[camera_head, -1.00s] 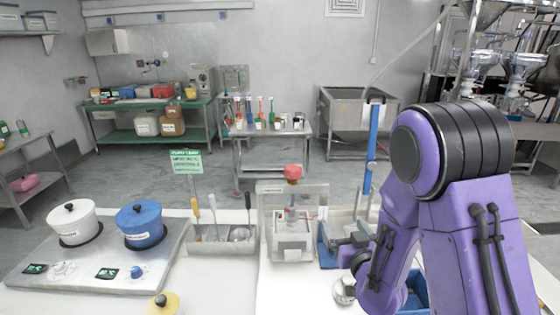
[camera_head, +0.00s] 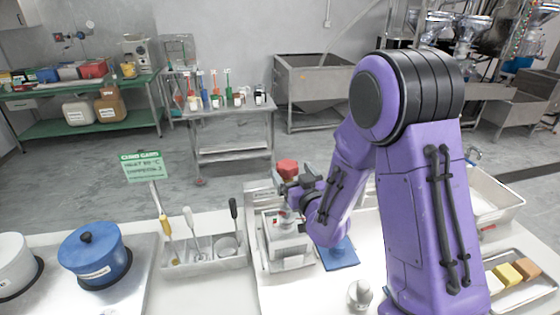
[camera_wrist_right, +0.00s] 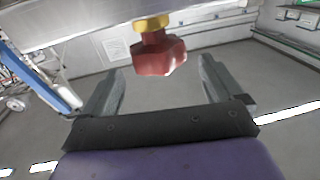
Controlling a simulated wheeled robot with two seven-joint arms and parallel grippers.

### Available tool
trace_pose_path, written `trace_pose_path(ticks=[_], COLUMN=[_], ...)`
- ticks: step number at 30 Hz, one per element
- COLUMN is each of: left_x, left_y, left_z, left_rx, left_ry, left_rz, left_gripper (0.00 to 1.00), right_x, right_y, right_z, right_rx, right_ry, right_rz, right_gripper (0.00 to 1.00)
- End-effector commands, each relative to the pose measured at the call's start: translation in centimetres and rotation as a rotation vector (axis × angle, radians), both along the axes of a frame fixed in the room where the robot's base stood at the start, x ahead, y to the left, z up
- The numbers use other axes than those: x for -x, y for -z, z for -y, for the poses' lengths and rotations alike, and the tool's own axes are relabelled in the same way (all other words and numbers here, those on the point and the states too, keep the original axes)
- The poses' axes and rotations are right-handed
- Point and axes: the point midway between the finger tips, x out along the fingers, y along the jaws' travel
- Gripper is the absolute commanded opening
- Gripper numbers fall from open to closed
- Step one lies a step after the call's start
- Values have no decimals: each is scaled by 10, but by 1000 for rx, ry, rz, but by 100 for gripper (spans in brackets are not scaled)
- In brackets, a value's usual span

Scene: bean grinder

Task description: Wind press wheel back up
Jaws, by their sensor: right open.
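The press (camera_head: 288,240) is a grey metal frame on the white counter, with a red wheel (camera_head: 287,168) on top. In the right wrist view the red wheel (camera_wrist_right: 158,57) hangs below a yellow collar, in the space between my right gripper's two fingers. My right gripper (camera_head: 288,188) is open at the upper part of the press, just below the wheel in the head view. The fingers show apart in the wrist view (camera_wrist_right: 160,84), and neither clearly touches the wheel. The gripper and wrist hide part of the press. My left gripper is not in view.
A tool holder (camera_head: 203,262) stands left of the press, with a blue pot (camera_head: 92,256) further left. A blue tray (camera_head: 339,254) and a small metal item (camera_head: 360,294) lie to the right. A tray with colored blocks (camera_head: 512,274) sits at far right.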

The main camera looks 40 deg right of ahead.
Motion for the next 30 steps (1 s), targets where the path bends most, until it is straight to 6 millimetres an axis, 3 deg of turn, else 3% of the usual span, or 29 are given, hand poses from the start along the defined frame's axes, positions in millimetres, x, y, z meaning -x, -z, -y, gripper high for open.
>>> trace_pose_path(ticks=[1,9,19,24,30], left_x=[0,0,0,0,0], left_y=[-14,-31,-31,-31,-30], left_z=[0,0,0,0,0], left_rx=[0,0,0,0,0], left_ry=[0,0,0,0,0], left_rz=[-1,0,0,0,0], left_gripper=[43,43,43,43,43], right_x=[-14,-61,-66,-65,-66], right_y=[-6,-1,2,2,2], right_z=[5,22,25,26,25], right_rx=[-2,-2,0,1,2], right_ry=[1,3,4,5,-1], right_rz=[-2,-8,-6,-7,-7], right_gripper=[93,93,93,42,42])
